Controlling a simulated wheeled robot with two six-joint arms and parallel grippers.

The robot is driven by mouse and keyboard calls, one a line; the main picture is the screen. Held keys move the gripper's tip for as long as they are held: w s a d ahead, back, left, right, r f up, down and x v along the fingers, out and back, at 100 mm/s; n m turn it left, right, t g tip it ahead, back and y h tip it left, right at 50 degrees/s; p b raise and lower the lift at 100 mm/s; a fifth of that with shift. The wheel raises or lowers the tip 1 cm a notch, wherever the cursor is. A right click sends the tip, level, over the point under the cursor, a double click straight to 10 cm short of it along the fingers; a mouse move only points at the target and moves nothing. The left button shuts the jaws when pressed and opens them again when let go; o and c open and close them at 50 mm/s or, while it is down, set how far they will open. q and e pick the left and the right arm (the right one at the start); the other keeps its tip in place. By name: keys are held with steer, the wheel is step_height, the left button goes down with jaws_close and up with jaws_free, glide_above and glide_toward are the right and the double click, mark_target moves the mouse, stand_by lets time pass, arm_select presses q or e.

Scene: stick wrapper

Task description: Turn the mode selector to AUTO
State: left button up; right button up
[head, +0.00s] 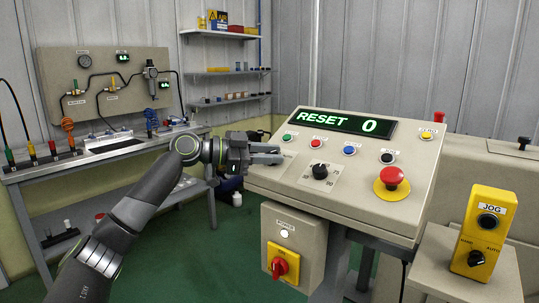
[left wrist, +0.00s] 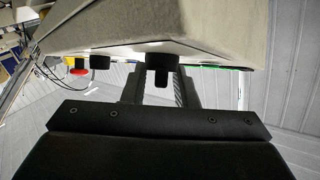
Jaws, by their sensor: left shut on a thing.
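Which control this is cannot be told. My right gripper is not in view.
The console (head: 270,180) has a lit display (head: 345,123) reading RESET 0, several push buttons and a red emergency stop (head: 391,177). A power box with a red rotary switch (head: 284,265) hangs below. A workbench (head: 110,155) stands at the left.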

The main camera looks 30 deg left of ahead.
arm_select(q)
steer(key=shift+f, duration=0.1)
steer(key=o, duration=0.7)
steer(key=shift+o, duration=0.2)
steer(key=shift+a, duration=0.1)
